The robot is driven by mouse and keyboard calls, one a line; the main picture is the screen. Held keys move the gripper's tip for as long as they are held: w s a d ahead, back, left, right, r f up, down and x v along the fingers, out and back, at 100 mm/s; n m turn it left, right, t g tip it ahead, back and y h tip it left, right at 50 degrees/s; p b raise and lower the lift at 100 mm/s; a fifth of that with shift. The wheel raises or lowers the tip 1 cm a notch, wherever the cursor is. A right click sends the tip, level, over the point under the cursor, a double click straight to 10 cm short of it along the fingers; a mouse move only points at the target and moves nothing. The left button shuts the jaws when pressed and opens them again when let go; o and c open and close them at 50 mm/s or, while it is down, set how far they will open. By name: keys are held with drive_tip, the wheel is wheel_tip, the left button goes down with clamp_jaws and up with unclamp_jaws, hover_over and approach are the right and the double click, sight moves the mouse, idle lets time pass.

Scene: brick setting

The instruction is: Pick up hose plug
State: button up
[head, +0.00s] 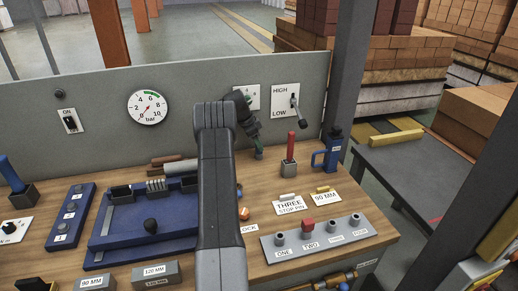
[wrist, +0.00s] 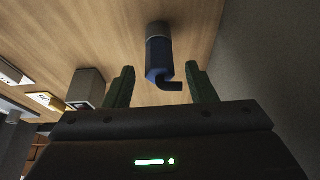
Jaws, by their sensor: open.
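The hose plug (wrist: 157,57) appears to be the blue piece with a grey round end and a small bent hook, in the wrist view against the wooden bench. My gripper (wrist: 160,69) is open, with one green finger on each side of the plug in the picture. Its hooked end shows between the fingers, its grey end beyond the tips. I see no grip on it; the exact depth between them cannot be told.
A red handle in a grey block (head: 289,170) and a blue looped piece (head: 328,156) stand to the right. The grey back panel (head: 200,84) is close behind. A strip of pegs (head: 318,238) and a blue tray (head: 110,257) lie nearer the front.

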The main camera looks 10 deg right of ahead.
drive_tip(key=shift+f, duration=0.15)
drive_tip(key=c, duration=1.1)
drive_tip(key=shift+r, duration=0.2)
